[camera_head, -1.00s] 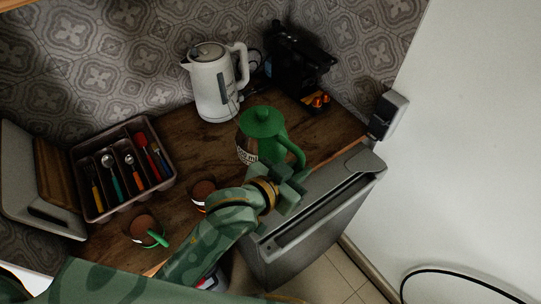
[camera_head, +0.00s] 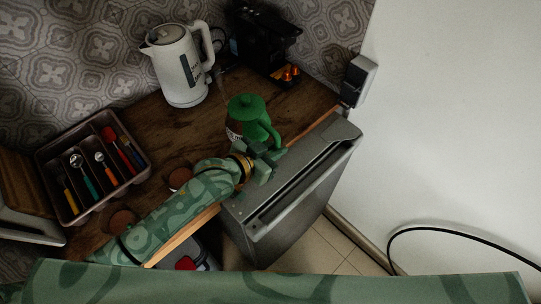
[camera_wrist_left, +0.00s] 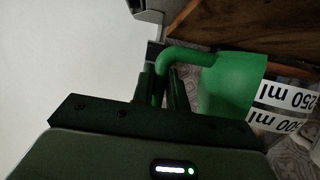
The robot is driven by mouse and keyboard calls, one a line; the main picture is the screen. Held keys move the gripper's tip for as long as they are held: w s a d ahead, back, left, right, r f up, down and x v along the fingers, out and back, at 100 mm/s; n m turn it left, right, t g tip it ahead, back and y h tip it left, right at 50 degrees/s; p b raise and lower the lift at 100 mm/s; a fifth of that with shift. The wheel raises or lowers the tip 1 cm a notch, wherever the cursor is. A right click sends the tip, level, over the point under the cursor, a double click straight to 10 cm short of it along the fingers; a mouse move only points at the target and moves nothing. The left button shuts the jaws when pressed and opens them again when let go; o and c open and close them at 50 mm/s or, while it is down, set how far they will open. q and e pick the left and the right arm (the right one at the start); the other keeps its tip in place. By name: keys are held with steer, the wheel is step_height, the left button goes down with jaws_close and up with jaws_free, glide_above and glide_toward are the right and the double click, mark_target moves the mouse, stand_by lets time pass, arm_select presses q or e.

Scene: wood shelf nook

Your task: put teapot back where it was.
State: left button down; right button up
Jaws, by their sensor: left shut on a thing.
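In the left wrist view the teapot's green body (camera_wrist_left: 232,82) shows sideways with a white label marked in ml. My left gripper (camera_head: 268,154) comes in from the lower left and is at the teapot's handle. In the left wrist view my left gripper's fingers (camera_wrist_left: 166,88) are shut around the handle. The teapot's lower part is partly hidden by my arm. My right gripper is not in view.
A white kettle (camera_head: 179,66) stands behind the teapot, left of a black coffee machine (camera_head: 262,45). A cutlery tray (camera_head: 143,173) and brown-filled cups (camera_head: 180,176) are at left.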

arm_select(q)
steer(key=shift+w+a+f+b, duration=0.2)
steer(key=shift+w+f, duration=0.25)
steer(key=shift+f, duration=0.1)
steer(key=shift+w+a+f+b, duration=0.2)
steer(key=shift+w+f, duration=0.2)
steer(key=shift+f, duration=0.1)
steer(key=shift+w+a+f+b, duration=0.15)
steer(key=shift+f+b, duration=0.45)
steer(key=shift+f, duration=1.1)
steer(key=shift+f, duration=0.2)
steer(key=c, duration=1.4)
jaws_free()
steer(key=shift+r, duration=0.2)
steer(key=p+v, duration=0.2)
steer(key=v, duration=1)
steer(key=shift+f+p, duration=0.1)
steer(key=shift+p, duration=0.3)
